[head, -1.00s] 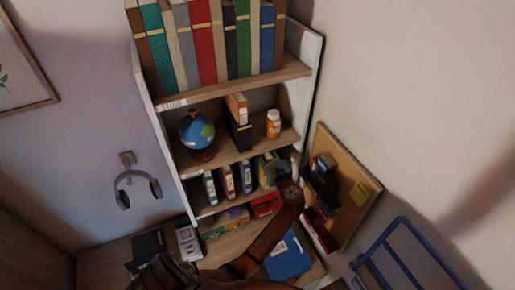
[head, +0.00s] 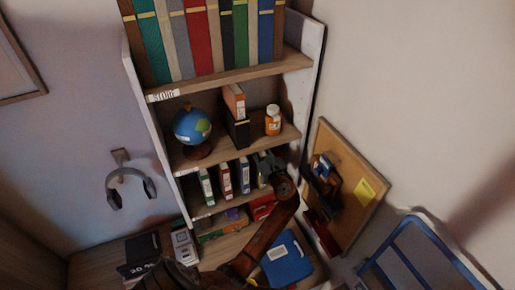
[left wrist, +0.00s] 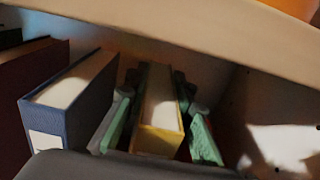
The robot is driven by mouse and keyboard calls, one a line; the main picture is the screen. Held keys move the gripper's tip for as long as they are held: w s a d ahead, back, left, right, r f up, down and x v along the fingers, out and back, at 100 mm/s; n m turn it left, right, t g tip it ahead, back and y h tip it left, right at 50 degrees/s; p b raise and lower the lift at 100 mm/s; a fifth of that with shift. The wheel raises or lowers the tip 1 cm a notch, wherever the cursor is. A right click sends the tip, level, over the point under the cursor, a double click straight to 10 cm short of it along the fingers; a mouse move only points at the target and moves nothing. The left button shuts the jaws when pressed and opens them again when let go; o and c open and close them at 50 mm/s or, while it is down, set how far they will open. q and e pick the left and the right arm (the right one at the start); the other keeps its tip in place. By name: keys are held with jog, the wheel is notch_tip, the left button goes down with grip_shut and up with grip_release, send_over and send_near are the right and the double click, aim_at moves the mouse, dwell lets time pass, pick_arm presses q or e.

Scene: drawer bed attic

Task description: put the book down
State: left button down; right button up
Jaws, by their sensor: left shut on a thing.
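A yellow book (left wrist: 160,112) stands upright between the green-padded fingers of my left gripper (left wrist: 158,135) in the left wrist view. The fingers are shut on it, one on each side. In the head view my left gripper (head: 265,165) reaches into the right part of the lower shelf (head: 208,211), and mostly hides the book there. A blue book (left wrist: 72,95) stands to the left of the held book, with a narrow gap. I cannot tell whether the yellow book's bottom touches the shelf. My right gripper is not in view.
Red (head: 225,180) and green (head: 206,187) books stand left of the gripper. A shelf board (left wrist: 200,40) hangs close above. Right of the held book is free room up to the side wall. A globe (head: 192,126) and an orange bottle (head: 272,121) stand one shelf up.

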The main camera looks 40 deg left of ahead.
aim_at(264, 157)
pick_arm(q)
jog(key=shift+r, duration=0.1)
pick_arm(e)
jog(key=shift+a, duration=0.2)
pick_arm(q)
jog(key=c, duration=1.7)
grip_release()
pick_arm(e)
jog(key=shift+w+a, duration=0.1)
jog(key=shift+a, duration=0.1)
pick_arm(q)
jog(key=shift+o, duration=0.2)
jog(key=shift+d, duration=0.15)
jog(key=b+v, duration=0.2)
jog(key=v, duration=0.9)
jog(key=shift+s, duration=0.1)
jog(key=shift+s+d, duration=0.15)
jog(key=shift+d, duration=0.2)
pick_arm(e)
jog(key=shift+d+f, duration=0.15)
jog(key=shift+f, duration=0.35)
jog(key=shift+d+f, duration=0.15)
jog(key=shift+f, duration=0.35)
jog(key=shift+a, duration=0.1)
